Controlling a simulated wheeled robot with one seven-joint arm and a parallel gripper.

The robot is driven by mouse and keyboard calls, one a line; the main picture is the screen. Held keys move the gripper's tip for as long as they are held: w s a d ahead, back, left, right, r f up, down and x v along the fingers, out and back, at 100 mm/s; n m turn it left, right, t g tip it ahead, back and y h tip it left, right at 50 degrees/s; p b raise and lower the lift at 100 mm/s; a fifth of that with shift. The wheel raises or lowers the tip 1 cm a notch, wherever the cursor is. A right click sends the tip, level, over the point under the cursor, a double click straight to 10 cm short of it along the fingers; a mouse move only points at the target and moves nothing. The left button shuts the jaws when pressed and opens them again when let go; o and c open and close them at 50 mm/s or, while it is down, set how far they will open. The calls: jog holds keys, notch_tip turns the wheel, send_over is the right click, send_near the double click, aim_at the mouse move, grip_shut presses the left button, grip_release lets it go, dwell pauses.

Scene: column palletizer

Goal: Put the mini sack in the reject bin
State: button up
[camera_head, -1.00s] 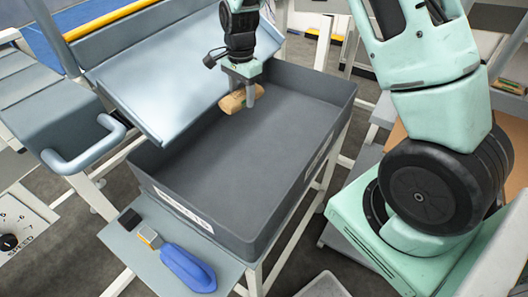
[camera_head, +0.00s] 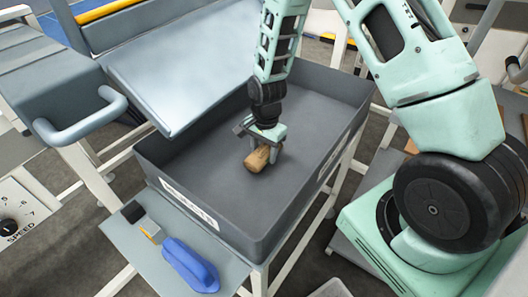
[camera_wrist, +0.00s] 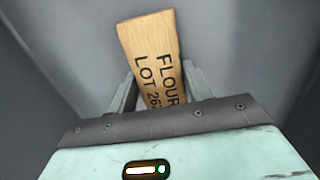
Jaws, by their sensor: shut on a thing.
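The mini sack (camera_head: 256,159) is tan. In the wrist view the mini sack (camera_wrist: 150,45) shows dark print reading "FLOUR" and "LOT 26". My gripper (camera_head: 264,150) is shut on it, and the fingers (camera_wrist: 157,88) lie along both its sides in the wrist view. The reject bin is a large grey open bin (camera_head: 200,200) with white labels on its walls. The sack and gripper are within the bin's outline in the head view, over its floor. I cannot tell whether the sack touches the floor. The rest of the bin looks empty.
A sloped grey metal chute (camera_head: 180,65) overhangs the bin's back left. A small shelf (camera_head: 135,235) at the bin's front holds a blue object (camera_head: 190,265) and small items. A grey handle (camera_head: 80,120) stands to the left.

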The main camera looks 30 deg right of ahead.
aim_at(265, 148)
jog(key=shift+f, duration=0.5)
jog(key=shift+f, duration=0.1)
jog(key=o, duration=1.1)
jog(key=r, duration=1.1)
jog(key=shift+w+d+r+b, duration=0.15)
jog(key=shift+d+r+b, duration=0.1)
jog(key=shift+d+b, duration=0.1)
jog(key=s+a+r+n, duration=0.9)
jog(key=s+a+n, duration=0.15)
jog(key=a, duration=0.25)
jog(key=s+a+r+n, duration=0.1)
jog(key=s+n, duration=0.4)
jog(key=s, duration=0.2)
jog(key=s+a+r+n, duration=0.2)
jog(key=s+n, duration=0.4)
jog(key=s, duration=0.1)
jog(key=shift+a, duration=0.15)
